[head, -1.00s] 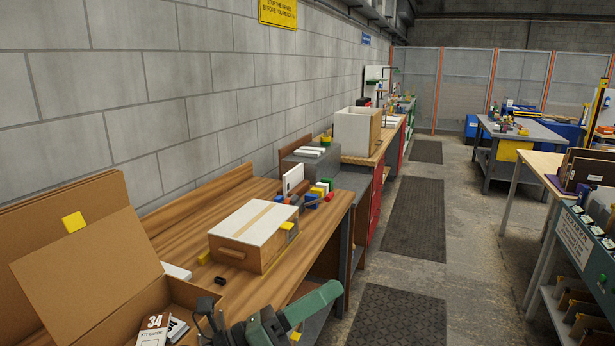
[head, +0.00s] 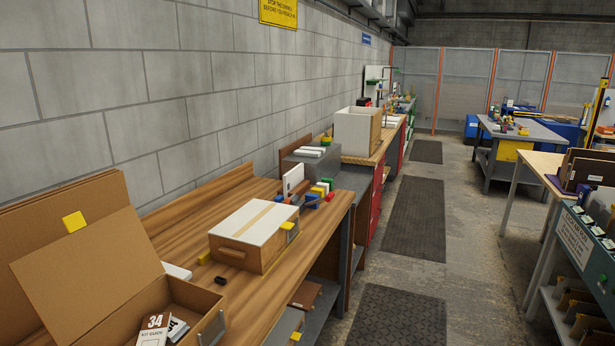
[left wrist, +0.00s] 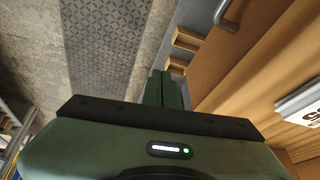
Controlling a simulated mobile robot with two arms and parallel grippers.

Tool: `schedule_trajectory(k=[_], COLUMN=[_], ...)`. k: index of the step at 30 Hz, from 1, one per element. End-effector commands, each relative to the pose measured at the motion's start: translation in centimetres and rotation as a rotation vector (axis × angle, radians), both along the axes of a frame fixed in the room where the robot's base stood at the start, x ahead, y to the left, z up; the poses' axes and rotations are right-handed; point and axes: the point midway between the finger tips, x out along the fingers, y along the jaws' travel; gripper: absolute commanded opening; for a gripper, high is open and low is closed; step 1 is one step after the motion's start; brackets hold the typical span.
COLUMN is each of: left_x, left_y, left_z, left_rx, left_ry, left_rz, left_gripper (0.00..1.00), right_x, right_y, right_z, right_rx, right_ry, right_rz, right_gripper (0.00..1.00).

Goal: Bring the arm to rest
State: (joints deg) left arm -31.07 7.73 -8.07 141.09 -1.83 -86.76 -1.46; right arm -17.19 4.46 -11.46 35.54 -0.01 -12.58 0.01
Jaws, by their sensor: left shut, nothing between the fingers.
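My left gripper (left wrist: 158,88) shows in the left wrist view, with its green fingers together and nothing between them. It hangs over the edge zone between the floor and the wooden furniture. A dark patterned mat (left wrist: 105,40) lies on the floor to the left of the fingers. A brown wooden surface (left wrist: 250,65) is to their right. The head view shows neither of my grippers now. My right gripper is in neither view.
In the head view, a wooden bench (head: 185,215) carries a white-topped cardboard box (head: 256,230) and small coloured blocks. An open carton (head: 95,265) stands at the near left. The aisle with dark mats (head: 412,220) is clear. A rack (head: 575,245) stands at right.

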Motion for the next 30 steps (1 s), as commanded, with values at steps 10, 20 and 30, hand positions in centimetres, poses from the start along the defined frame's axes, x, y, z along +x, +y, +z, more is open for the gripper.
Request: schedule_trajectory(k=[10, 20, 30], left_x=[-1.5, -2.3, -11.2], left_y=[-0.3, -0.4, 0.9], left_z=[-7.7, -20.7, -36.8], left_rx=[-0.031, -0.025, -0.012], left_ry=[0.125, 0.179, 0.259], left_rz=[0.042, 0.031, 0.016], left_gripper=[0.0, 0.0, 0.0], right_x=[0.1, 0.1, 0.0], right_y=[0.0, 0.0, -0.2], right_z=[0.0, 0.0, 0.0], right_rx=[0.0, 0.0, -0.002], right_ry=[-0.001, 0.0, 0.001], right_rz=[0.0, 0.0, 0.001], right_gripper=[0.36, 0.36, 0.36])
